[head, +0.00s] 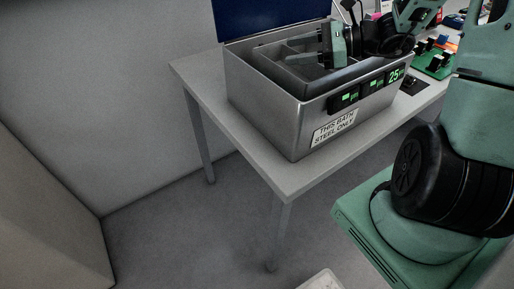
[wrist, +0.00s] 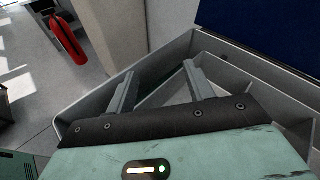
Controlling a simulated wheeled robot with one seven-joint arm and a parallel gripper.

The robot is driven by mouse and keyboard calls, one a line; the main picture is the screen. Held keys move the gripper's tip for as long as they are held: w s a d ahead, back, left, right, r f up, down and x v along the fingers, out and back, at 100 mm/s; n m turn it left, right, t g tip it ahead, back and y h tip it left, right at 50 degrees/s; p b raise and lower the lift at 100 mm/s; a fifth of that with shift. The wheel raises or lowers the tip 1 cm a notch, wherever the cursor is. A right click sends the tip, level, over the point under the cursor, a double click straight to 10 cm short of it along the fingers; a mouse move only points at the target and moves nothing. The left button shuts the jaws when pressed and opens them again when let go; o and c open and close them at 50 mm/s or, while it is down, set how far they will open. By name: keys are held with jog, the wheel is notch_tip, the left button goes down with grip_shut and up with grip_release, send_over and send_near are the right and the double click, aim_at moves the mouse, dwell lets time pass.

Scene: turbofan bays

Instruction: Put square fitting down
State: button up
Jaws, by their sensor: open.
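My gripper (head: 318,48) is inside or just over the open steel bath (head: 265,98), near its inner dividers. In the wrist view my gripper (wrist: 160,84) has its two grey fingers well apart, with nothing seen between them. The bath's grey walls (wrist: 262,68) surround the fingers there. I cannot make out a square fitting in either view. Much of the bath's floor is hidden by its walls and by my gripper.
The bath stands on a grey table (head: 290,183), its blue lid (head: 265,14) raised. Its label (head: 334,128) reads "THIS BATH STEEL ONLY". A green board (head: 432,66) with small parts lies to the right. A red extinguisher-like object (wrist: 68,40) stands beyond the bath.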

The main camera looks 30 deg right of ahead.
jog(key=s+a+f+n+g, duration=0.1)
jog(key=s+a+n+g, duration=0.25)
jog(key=a, duration=0.25)
jog(key=s+a+n+g, duration=0.2)
jog(key=a+n+g, duration=0.15)
jog(key=a, duration=0.25)
jog(key=s+a+f+n+g+h, duration=0.1)
jog(key=s+a+n+h, duration=0.4)
jog(key=s+n, duration=0.3)
jog(key=s+a+f+n+g+h, duration=0.2)
jog(key=s+a+n+h, duration=0.3)
jog(key=n, duration=1.1)
jog(key=s+a, duration=0.2)
jog(key=s, duration=0.2)
jog(key=shift+s+a+n, duration=0.2)
jog(key=shift+a+n, duration=0.1)
jog(key=shift+a, duration=0.1)
jog(key=shift+f, duration=0.1)
